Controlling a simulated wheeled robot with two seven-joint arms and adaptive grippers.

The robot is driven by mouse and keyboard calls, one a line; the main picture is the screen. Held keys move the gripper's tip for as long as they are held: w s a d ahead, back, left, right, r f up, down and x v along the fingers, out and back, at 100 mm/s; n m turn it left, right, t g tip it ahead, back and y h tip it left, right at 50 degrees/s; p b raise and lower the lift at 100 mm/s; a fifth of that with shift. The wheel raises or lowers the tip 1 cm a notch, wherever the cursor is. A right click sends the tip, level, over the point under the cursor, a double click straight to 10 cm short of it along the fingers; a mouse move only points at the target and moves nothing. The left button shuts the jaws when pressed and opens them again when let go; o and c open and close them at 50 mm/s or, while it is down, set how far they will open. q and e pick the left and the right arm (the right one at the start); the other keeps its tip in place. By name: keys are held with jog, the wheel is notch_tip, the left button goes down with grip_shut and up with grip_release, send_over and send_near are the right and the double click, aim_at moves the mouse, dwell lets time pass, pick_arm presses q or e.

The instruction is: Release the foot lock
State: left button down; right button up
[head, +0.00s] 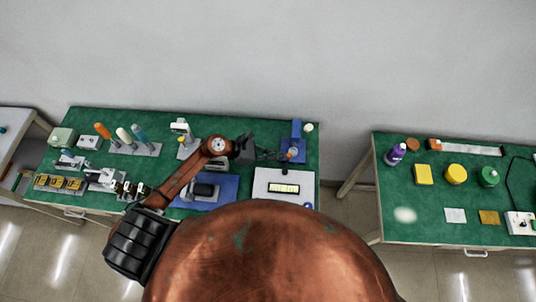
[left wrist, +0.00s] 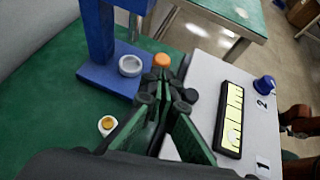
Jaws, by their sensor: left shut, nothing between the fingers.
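I cannot tell for sure which part is the foot lock. A blue stand (head: 297,130) with an upright post is at the right end of the left green table; it also shows in the left wrist view (left wrist: 97,75). A grey ring (left wrist: 130,66) and an orange knob (left wrist: 161,60) are at its base. My left gripper (head: 284,156) reaches over the table from the left. Its fingers (left wrist: 163,82) are shut and empty, just beside the orange knob; contact cannot be told. My right gripper is not in view.
A white panel (head: 265,177) with a yellow display (left wrist: 230,118) and a blue knob (left wrist: 264,85) lies beside the fingers. A small orange button (left wrist: 107,123) is on the other side. Several tools stand farther left. A second green table (head: 440,215) is across a gap.

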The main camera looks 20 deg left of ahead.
pick_arm(q)
jog(key=shift+w+d, duration=0.15)
jog(key=shift+d, duration=0.1)
